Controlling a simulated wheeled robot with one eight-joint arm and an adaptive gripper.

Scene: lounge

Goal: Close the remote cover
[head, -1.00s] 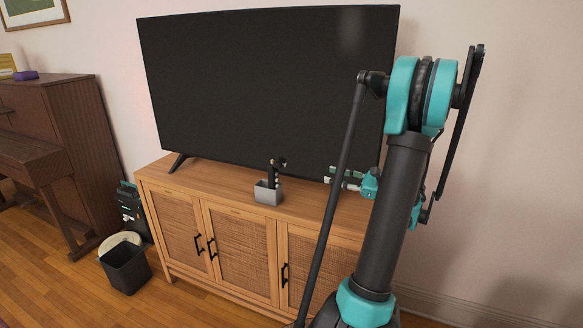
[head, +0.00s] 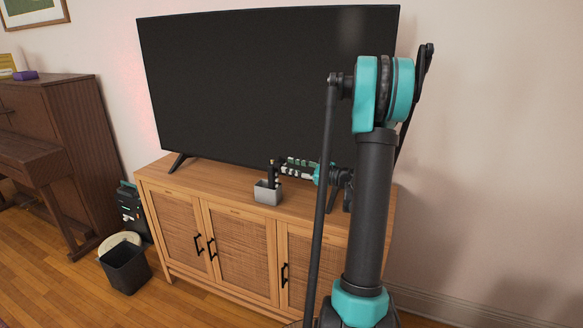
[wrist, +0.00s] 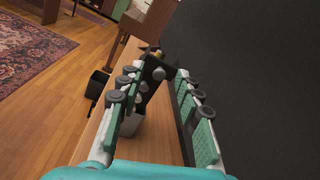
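A dark remote (head: 273,172) stands upright in a small grey holder (head: 268,193) on the wooden cabinet below the TV. In the wrist view the remote (wrist: 151,78) shows between and just beyond my fingers, with a dark piece reaching right near its top. I cannot clearly make out whether that piece is the cover or how far it stands open. My gripper (head: 284,164) is at the right side of the remote's upper part, level with it. Its fingers (wrist: 158,80) are apart, with nothing visibly clamped. Contact cannot be told. The holder (wrist: 131,125) is partly hidden by the left finger.
The large TV (head: 270,85) stands close behind the remote and my gripper. The cabinet (head: 215,190) top is clear to the left of the holder. A black bin (head: 125,268) stands on the floor, and a brown piano (head: 62,140) is at the left.

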